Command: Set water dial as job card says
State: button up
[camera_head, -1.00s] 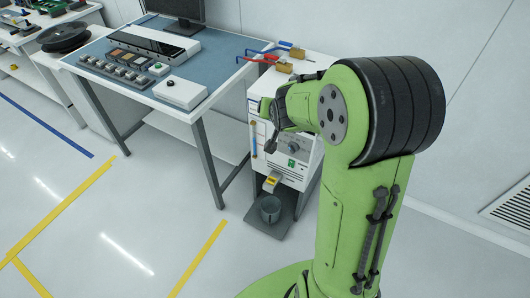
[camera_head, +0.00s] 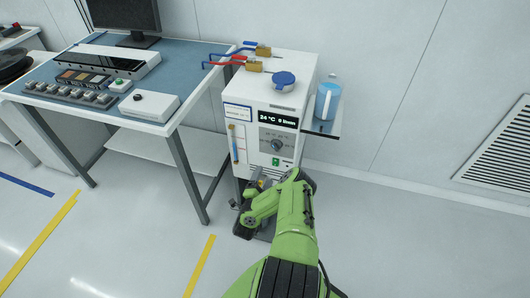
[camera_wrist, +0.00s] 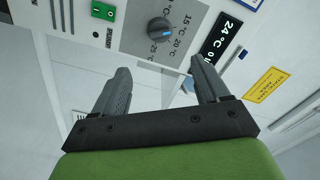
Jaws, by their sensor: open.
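The water dial (camera_head: 276,145) is a dark round knob on the front of a white cooling unit (camera_head: 252,138). In the wrist view the dial (camera_wrist: 160,28) is dark grey with a blue pointer mark, beside a printed scale with 15, 20 and 25 °C; its exact setting is hard to tell. The display (camera_head: 277,116) above it reads 24 °C and 0 l/min. My gripper (camera_wrist: 160,75) is open and empty, its fingertips apart from the dial and pointing towards the unit's front. In the head view my arm's end is low before the unit. I cannot make out a job card.
A green pump switch (camera_wrist: 103,11) is near the dial. A blue jug (camera_head: 326,100) stands on a side shelf. A blue-topped bench (camera_head: 190,60) stands left; floor in front is open.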

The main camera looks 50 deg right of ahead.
aim_at(275, 149)
jog(key=b+x, duration=1.1)
jog(key=x, duration=0.4)
jog(key=shift+w+d, duration=0.15)
jog(key=shift+d, duration=0.15)
jog(key=shift+c, duration=0.3)
jog(key=c, duration=1)
